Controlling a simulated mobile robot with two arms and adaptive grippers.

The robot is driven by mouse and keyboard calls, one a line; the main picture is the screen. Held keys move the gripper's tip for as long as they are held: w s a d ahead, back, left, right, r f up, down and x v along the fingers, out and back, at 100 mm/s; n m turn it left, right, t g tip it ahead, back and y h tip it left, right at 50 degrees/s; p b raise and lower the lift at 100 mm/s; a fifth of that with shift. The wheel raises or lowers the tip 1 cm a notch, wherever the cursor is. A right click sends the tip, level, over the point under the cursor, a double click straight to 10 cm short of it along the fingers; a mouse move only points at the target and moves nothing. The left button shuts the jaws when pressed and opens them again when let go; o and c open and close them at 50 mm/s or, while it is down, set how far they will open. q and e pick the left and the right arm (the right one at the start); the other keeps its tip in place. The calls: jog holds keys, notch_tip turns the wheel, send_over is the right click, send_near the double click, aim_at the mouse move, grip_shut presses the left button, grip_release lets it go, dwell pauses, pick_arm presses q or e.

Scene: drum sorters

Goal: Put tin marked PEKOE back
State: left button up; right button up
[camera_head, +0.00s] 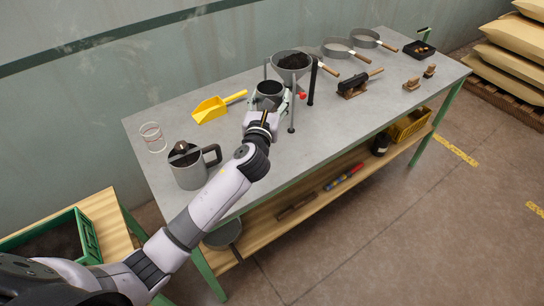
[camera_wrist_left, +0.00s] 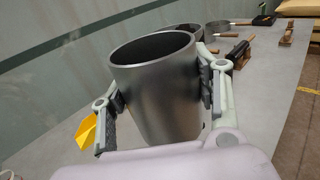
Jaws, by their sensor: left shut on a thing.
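My left gripper (camera_head: 268,106) is shut on an open-topped grey metal tin (camera_head: 268,89), over the middle of the table. In the left wrist view the tin (camera_wrist_left: 158,85) sits upright or slightly tilted between the two fingers, with pads on both sides. Its inside is dark and no marking shows on the side I see, so I cannot read PEKOE. I cannot tell whether its base touches the table. My right gripper is not in view.
A funnel (camera_head: 291,66) on a stand with a red knob is close behind the tin. A yellow scoop (camera_head: 211,109), a glass (camera_head: 152,137) and a grey jug (camera_head: 190,170) stand left. Sieves (camera_head: 338,49) and a brown-handled tool (camera_head: 354,85) lie right. The front middle tabletop is clear.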

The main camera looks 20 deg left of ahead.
pick_arm(q)
jog(key=shift+w+r, duration=0.35)
jog(key=shift+w, duration=0.55)
jog(key=shift+f+b, duration=4.6)
jog(key=shift+f, duration=5.25)
jog(key=shift+f, duration=0.1)
jog(key=o, duration=1.2)
